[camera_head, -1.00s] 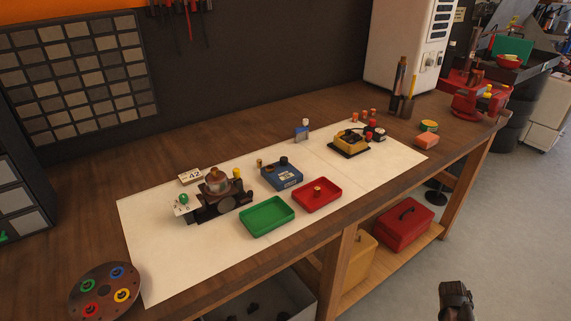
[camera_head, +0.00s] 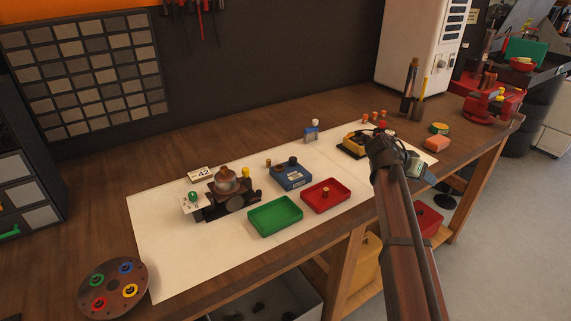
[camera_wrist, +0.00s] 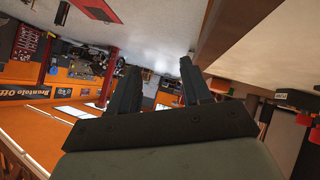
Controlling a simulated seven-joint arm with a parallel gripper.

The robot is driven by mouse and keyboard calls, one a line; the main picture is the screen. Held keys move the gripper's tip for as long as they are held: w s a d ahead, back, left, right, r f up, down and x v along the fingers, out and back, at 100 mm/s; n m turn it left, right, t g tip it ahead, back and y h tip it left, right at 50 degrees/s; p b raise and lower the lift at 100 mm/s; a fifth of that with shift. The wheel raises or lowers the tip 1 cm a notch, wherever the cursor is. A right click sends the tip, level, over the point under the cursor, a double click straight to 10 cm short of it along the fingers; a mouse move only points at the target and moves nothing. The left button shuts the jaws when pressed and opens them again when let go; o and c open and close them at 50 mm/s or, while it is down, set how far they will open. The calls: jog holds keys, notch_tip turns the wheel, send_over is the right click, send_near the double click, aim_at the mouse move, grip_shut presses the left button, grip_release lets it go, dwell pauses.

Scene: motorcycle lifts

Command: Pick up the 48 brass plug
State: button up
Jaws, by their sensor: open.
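A small brass plug (camera_head: 326,189) stands in the red tray (camera_head: 340,205) on the white mat. Another small brass piece (camera_head: 268,163) stands on the mat beside the blue box (camera_head: 291,174). I cannot read a 48 on either. My gripper (camera_wrist: 158,68) is open and empty in the wrist view, its two dark fingers apart. In the head view my arm rises at the right, its end above the bench near the yellow device (camera_head: 354,144), well to the right of both brass pieces. The fingertips cannot be made out there.
The empty green tray (camera_head: 275,229) lies left of the red tray. A dark fixture (camera_head: 230,205) with a copper-coloured dome and a card marked 42 (camera_head: 202,174) stand further left. A round disc with coloured rings (camera_head: 113,288) lies front left. The mat's front left is clear.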

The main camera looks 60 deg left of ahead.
jog(key=s+a+r+n+y, duration=0.1)
jog(key=s+a+r, duration=0.3)
jog(key=a+r, duration=0.25)
jog(key=n+g+y, duration=0.7)
jog(key=n+g, duration=0.2)
jog(key=n, duration=0.3)
send_near(268, 160)
jog(key=x, duration=0.4)
jog(key=shift+s+d+f, duration=0.2)
jog(key=shift+s+d, duration=0.05)
jog(key=shift+d, duration=0.1)
jog(key=shift+w+x, duration=0.1)
jog(key=shift+x, duration=1.2)
jog(key=shift+w+x, duration=0.15)
jog(key=shift+x, duration=1.15)
jog(key=shift+a+r, duration=0.15)
jog(key=shift+a, duration=0.05)
grip_shut()
